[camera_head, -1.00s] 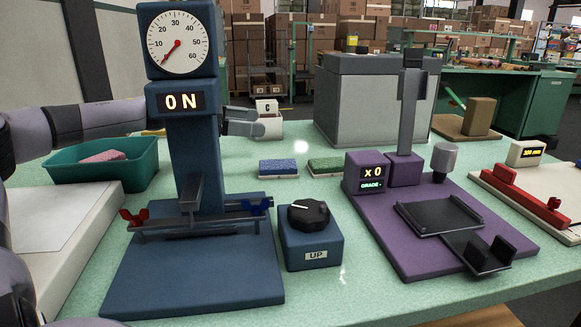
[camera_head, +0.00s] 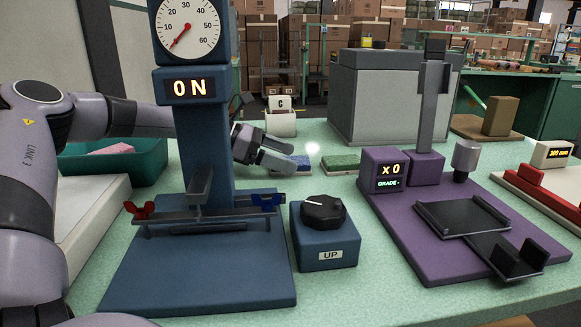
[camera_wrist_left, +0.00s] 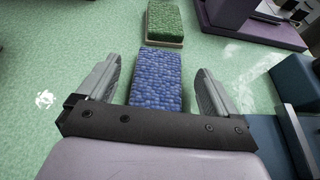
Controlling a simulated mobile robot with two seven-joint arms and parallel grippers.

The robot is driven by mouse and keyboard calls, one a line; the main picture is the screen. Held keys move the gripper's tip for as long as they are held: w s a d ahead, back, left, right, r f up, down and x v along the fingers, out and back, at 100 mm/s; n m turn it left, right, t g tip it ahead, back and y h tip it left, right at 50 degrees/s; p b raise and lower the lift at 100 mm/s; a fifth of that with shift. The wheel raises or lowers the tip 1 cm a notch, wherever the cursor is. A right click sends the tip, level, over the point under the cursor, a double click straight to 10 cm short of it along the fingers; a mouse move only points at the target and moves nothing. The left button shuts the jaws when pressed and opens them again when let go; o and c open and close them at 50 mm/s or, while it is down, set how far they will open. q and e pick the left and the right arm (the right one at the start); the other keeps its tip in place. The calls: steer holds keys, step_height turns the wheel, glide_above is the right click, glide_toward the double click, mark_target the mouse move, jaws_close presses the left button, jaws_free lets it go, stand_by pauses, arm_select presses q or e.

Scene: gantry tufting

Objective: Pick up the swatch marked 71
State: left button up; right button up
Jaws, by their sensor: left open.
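A blue, bumpy swatch (camera_head: 302,163) lies on the green table behind the blue stand and dial box. It also shows in the left wrist view (camera_wrist_left: 157,75), between my fingers. A green swatch (camera_head: 341,162) lies just right of it; in the left wrist view it is farther off (camera_wrist_left: 164,22). A pink swatch (camera_head: 114,149) is in a teal bin. I cannot read the number 71 on any swatch. My left gripper (camera_head: 287,152) is open and empty, its fingers on either side of the blue swatch; I cannot tell its exact height. My right gripper is not in view.
The blue gauge stand (camera_head: 204,140) reading ON stands before my left forearm. The dial box (camera_head: 325,238) marked UP is right of it. A purple grading device (camera_head: 440,230) reads x0. A large grey box (camera_head: 392,100) and a white holder (camera_head: 281,122) marked C stand behind.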

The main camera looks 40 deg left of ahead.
arm_select(q)
steer(key=shift+x, duration=1.35)
steer(key=c, duration=1)
steer(key=shift+c, duration=0.2)
steer(key=shift+r, duration=0.15)
